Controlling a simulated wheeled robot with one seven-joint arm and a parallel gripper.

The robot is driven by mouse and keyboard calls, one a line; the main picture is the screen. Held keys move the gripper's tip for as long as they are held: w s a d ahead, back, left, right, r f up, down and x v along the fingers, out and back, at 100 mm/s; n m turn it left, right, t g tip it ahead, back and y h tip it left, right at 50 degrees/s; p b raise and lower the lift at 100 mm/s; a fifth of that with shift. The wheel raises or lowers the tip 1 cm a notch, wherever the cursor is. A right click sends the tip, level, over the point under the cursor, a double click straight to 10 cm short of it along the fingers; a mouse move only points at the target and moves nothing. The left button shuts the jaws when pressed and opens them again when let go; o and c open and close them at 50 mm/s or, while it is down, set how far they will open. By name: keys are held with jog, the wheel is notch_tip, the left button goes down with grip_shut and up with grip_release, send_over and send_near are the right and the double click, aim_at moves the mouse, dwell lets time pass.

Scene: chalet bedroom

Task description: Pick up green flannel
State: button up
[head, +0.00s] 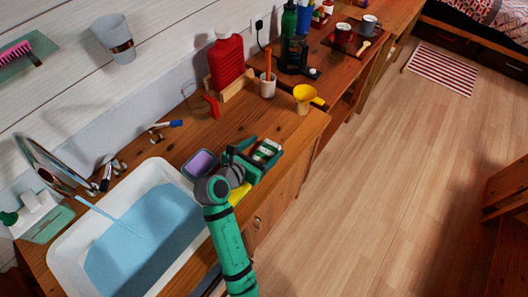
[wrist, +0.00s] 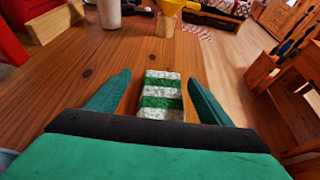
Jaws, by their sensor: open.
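The green flannel, a small folded cloth with green and white stripes, lies on the wooden counter near its front edge, right of the sink. It shows in the head view (head: 267,149) and in the wrist view (wrist: 162,92). My gripper (head: 258,153) is open and low over the counter at the flannel. In the wrist view my gripper (wrist: 158,82) has one finger on each side of the flannel, with visible gaps between fingers and cloth. The flannel's near end is hidden behind the gripper body.
The white sink (head: 68,248) with water is left of my arm. A dish with a purple inside (head: 201,164) sits close to my gripper. A yellow funnel (head: 304,95), a white cup (head: 267,88) and a red bottle (head: 226,60) stand behind. Open floor lies right.

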aim_at(271, 144)
jog(key=x, duration=0.3)
jog(key=shift+d, duration=0.45)
jog(key=shift+a, duration=0.1)
jog(key=c, duration=1.1)
jog(key=shift+r, duration=0.1)
